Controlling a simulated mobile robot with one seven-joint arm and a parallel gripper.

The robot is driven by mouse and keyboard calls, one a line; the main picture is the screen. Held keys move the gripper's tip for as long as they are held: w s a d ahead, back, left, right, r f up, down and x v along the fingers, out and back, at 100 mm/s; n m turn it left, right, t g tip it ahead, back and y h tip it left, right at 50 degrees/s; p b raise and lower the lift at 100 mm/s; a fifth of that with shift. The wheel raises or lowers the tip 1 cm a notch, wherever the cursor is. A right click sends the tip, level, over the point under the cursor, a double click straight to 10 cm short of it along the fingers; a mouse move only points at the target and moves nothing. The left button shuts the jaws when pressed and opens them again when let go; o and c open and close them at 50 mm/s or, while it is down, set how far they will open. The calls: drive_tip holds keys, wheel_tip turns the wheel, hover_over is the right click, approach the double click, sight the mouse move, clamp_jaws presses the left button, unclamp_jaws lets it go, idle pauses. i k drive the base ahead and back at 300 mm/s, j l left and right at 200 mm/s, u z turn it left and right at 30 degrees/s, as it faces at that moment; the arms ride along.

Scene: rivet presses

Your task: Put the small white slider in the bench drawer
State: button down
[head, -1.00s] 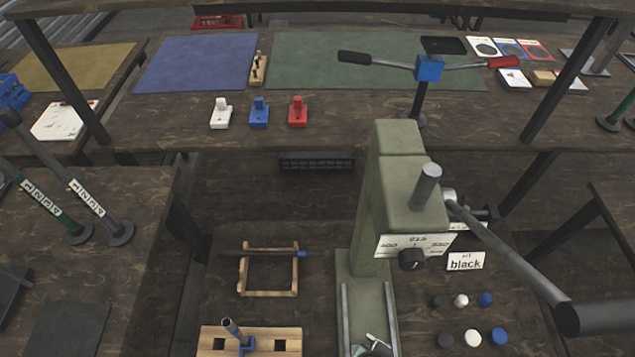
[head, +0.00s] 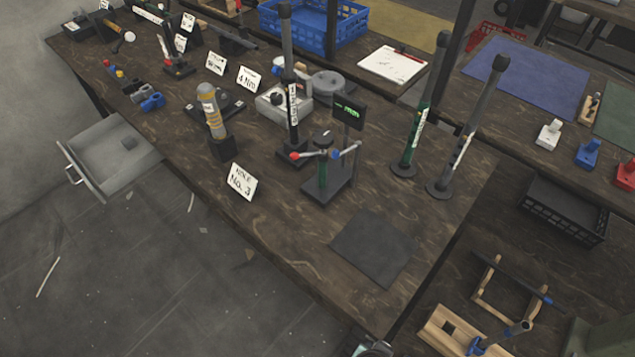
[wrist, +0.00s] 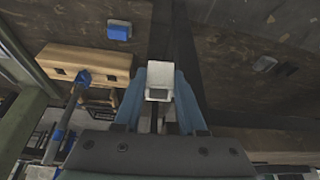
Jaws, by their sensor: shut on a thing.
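My gripper (wrist: 159,100) is shut on a small white slider (wrist: 160,76) in the wrist view, held between the two blue-grey fingertips. In the head view only a bit of my gripper (head: 373,349) shows at the bottom edge, and the held slider cannot be made out there. The bench drawer (head: 108,168) is pulled open at the far left of the head view, below the dark wooden bench. My gripper is far to the right of the drawer.
The bench (head: 300,235) carries a numbered card (head: 241,182), a tool stand (head: 325,170), upright torque wrenches (head: 462,130) and a dark mat (head: 374,248). A wooden fixture (head: 450,330) stands at the lower right. Floor (head: 150,270) in front of the drawer is open.

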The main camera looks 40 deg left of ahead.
sight(103, 147)
drive_tip(key=j+u, duration=0.2)
drive_tip(key=j, duration=0.25)
drive_tip(key=i+j+u, duration=0.1)
drive_tip(key=j+u, duration=0.15)
drive_tip(key=j, duration=0.15)
drive_tip(key=i+j+u, duration=0.2)
drive_tip(key=j, duration=0.25)
drive_tip(key=j+u, duration=0.25)
drive_tip(key=j, duration=0.15)
drive_tip(key=i+j+u, duration=0.35)
drive_tip(key=i+j, duration=0.15)
drive_tip(key=j, duration=0.25)
drive_tip(key=i+j+u, duration=0.4)
drive_tip(key=i+j, duration=0.2)
